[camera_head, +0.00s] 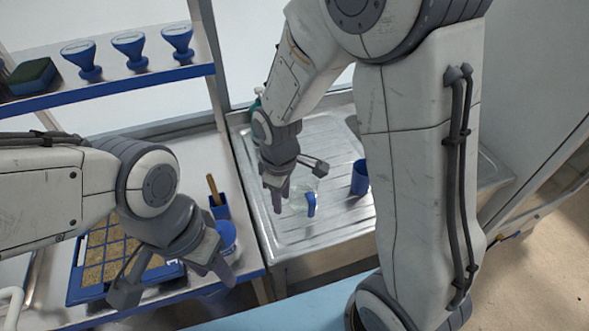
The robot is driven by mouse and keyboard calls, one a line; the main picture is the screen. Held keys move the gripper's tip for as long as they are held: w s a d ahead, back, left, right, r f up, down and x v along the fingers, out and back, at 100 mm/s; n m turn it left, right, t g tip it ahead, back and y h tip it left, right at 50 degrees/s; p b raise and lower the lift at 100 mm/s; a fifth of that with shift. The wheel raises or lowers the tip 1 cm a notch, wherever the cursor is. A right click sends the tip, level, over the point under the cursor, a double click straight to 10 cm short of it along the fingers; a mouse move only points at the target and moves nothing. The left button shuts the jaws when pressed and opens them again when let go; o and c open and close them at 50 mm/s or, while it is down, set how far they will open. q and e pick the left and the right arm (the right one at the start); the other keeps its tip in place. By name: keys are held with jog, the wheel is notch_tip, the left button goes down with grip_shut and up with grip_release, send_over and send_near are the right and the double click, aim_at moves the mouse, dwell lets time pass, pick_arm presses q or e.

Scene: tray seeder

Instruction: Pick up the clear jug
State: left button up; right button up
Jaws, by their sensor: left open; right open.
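The clear jug (298,201) stands on the ribbed steel drainboard and shows a blue handle (310,204) on its right side. It is see-through, so its outline is faint. My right gripper (298,184) is open just above and around the jug's upper left, with one finger to the left and one behind it to the right. I cannot tell whether the fingers touch the jug. My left gripper (178,282) is open and empty in front of the seed tray at the lower left.
A blue cup (360,178) stands on the drainboard (330,235) right of the jug. A blue seed tray (88,291) with soil-filled cells and a blue-and-white tub (227,236) are on the left bench. A shelf (110,84) above holds several blue-based items and a sponge.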

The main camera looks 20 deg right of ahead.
jog(key=n+p, duration=0.2)
send_near(301, 212)
jog(key=shift+f+p, duration=0.3)
jog(key=shift+f, duration=0.9)
jog(key=f, duration=0.5)
jog(key=shift+w+b, duration=0.3)
jog(key=shift+b, duration=0.1)
pick_arm(q)
notch_tip(301, 212, up, 4)
jog(key=shift+f, duration=0.25)
pick_arm(e)
grip_shut()
jog(key=shift+r, duration=0.1)
